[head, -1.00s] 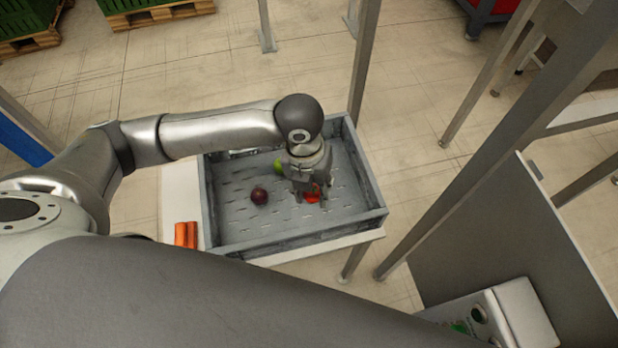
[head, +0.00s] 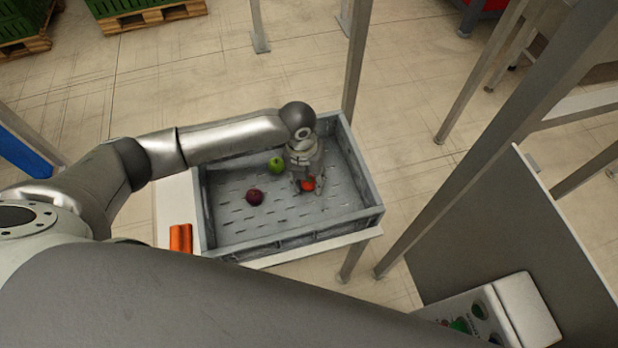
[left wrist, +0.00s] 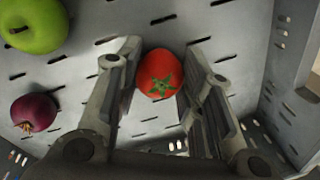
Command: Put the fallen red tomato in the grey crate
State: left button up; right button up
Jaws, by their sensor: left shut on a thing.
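The red tomato (head: 309,186) is inside the grey crate (head: 290,239), in its right half. In the left wrist view the tomato (left wrist: 160,73), with its green stem star towards the camera, sits between the two fingers over the slotted crate floor. My left gripper (head: 306,184) points down into the crate and is shut on the tomato. Whether the tomato touches the floor I cannot tell. My right gripper is not in view.
A green apple (head: 277,165) and a purple onion (head: 255,197) lie in the crate left of the gripper. An orange-red object (head: 181,238) lies on the white surface left of the crate. Grey posts (head: 357,60) stand behind and right of the crate.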

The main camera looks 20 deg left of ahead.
pick_arm(q)
jog(key=o, duration=0.9)
jog(key=r, duration=0.8)
jog(key=a+r, duration=0.1)
jog(key=r, duration=0.3)
jog(key=shift+a+r+p, duration=0.1)
jog(key=shift+p, duration=0.25)
